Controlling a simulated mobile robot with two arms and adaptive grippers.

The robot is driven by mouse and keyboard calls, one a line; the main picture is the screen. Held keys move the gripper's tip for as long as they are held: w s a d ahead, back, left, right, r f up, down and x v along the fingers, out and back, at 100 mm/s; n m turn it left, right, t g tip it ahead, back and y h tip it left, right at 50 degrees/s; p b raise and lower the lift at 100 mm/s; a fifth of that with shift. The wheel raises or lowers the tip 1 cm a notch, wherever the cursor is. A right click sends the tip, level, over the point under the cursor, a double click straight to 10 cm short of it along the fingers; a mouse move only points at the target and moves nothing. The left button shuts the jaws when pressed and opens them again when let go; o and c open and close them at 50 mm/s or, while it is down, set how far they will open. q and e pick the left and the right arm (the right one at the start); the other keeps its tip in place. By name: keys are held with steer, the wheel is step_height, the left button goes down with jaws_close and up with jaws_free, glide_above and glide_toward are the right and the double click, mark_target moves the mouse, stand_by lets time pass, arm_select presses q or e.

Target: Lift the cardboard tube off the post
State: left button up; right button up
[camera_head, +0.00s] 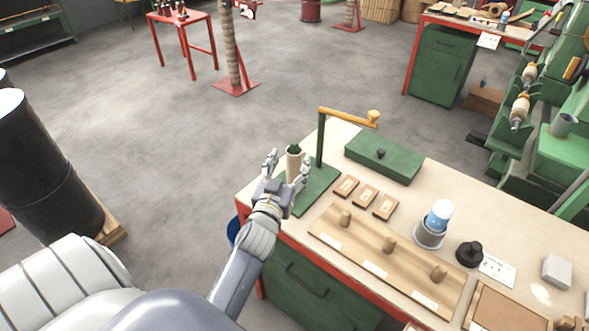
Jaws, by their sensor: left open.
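The cardboard tube (293,163) is a small tan cylinder standing upright on a green stand (318,187) at the left end of the workbench. The dark green tip of the post (293,148) shows above the tube's top. My left gripper (287,161) is open, with one finger on each side of the tube. I cannot tell whether the fingers touch it. The tube's lower part is hidden behind the gripper. My right gripper is not in view.
A green upright with a yellow arm (347,116) rises just right of the tube. A green box (384,157), small wooden blocks (365,195) and a wooden board with pegs (388,262) lie further right. The space above the tube looks clear.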

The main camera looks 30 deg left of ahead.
mark_target(292, 158)
arm_select(q)
steer(key=shift+f+p+x, duration=0.15)
steer(key=shift+p+x, duration=0.15)
steer(key=shift+x, duration=1)
steer(key=shift+f+p+x, duration=0.1)
steer(key=shift+p+x, duration=0.15)
steer(key=shift+x, duration=1.05)
steer(key=shift+c, duration=0.2)
steer(key=c, duration=1.1)
